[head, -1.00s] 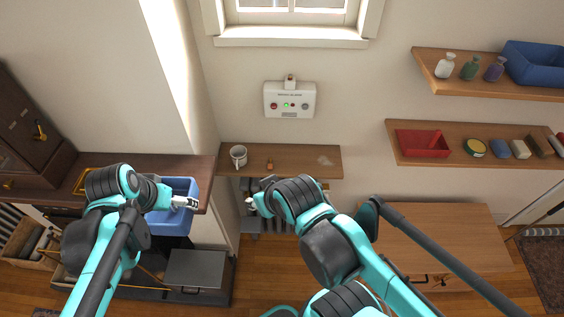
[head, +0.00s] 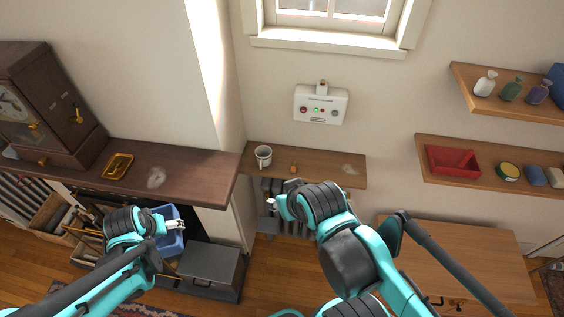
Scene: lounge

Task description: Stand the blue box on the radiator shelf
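The blue box (head: 173,246) is at the lower left, in front of and below the mantel edge, partly hidden by my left arm. My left gripper (head: 176,225) is at its upper rim and appears shut on it; the exact contact is small and partly hidden. The radiator shelf (head: 325,174) is the wooden board under the white wall unit, right of the mantel. My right gripper (head: 271,204) is just below the shelf's front left, in front of the radiator (head: 293,225). Its fingers are too small and hidden to judge.
The shelf carries a white mug (head: 263,155), a small brown item (head: 294,168) and a pale patch (head: 349,169). The mantel (head: 200,172) holds a clock (head: 50,105) and a brass tray (head: 117,166). A grey chest (head: 211,268) stands below. A wooden cabinet (head: 455,255) stands right.

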